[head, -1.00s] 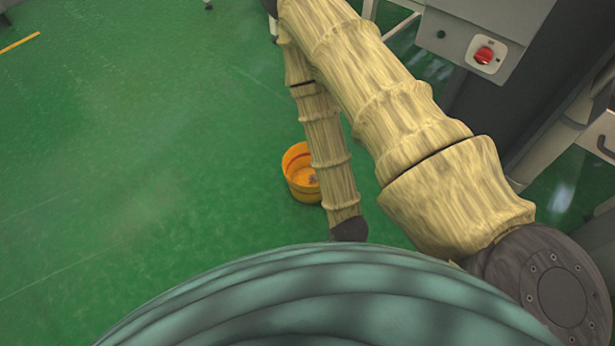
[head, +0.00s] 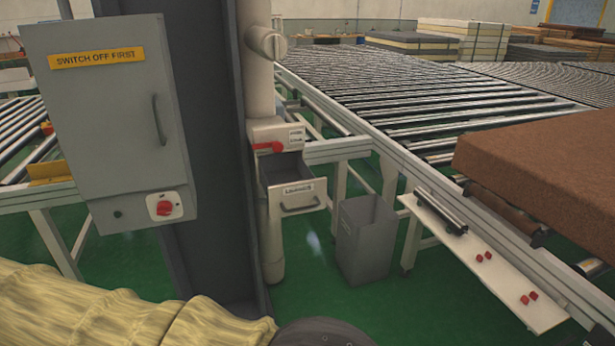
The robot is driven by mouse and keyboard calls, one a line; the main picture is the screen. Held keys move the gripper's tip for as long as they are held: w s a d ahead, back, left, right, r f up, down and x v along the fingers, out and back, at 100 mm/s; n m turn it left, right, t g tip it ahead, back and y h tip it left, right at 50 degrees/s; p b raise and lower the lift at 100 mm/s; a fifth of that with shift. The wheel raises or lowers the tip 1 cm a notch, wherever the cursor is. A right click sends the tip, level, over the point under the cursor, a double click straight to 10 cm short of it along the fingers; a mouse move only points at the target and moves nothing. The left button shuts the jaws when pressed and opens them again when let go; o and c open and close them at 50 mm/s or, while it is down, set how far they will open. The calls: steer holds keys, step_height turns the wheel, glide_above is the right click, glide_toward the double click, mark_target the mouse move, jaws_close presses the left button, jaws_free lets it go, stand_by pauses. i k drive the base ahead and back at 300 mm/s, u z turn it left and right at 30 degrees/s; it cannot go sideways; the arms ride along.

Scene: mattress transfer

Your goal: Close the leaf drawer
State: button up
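A grey drawer (head: 298,187) with a labelled front and a dark bar handle (head: 300,207) stands pulled out, with its dark inside showing from above. I take it to be the leaf drawer; its label is too small to read surely. It sits below a small light housing (head: 277,132) with a red lever (head: 268,146), beside a pale vertical pipe. My gripper is not in view. Only part of my arm, in a yellowish ribbed cover, shows along the bottom left, well apart from the drawer in the picture.
A dark column (head: 205,140) carries a grey cabinet (head: 105,110) marked "SWITCH OFF FIRST", with a red switch (head: 164,208). A grey bin (head: 365,243) stands right of the drawer. A roller conveyor (head: 440,110) and a brown mattress-like block (head: 560,165) fill the right. Green floor shows below the drawer.

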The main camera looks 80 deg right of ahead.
mark_target(291, 187)
steer(key=z, duration=2.65)
steer(key=k, duration=0.2)
steer(key=z, duration=0.05)
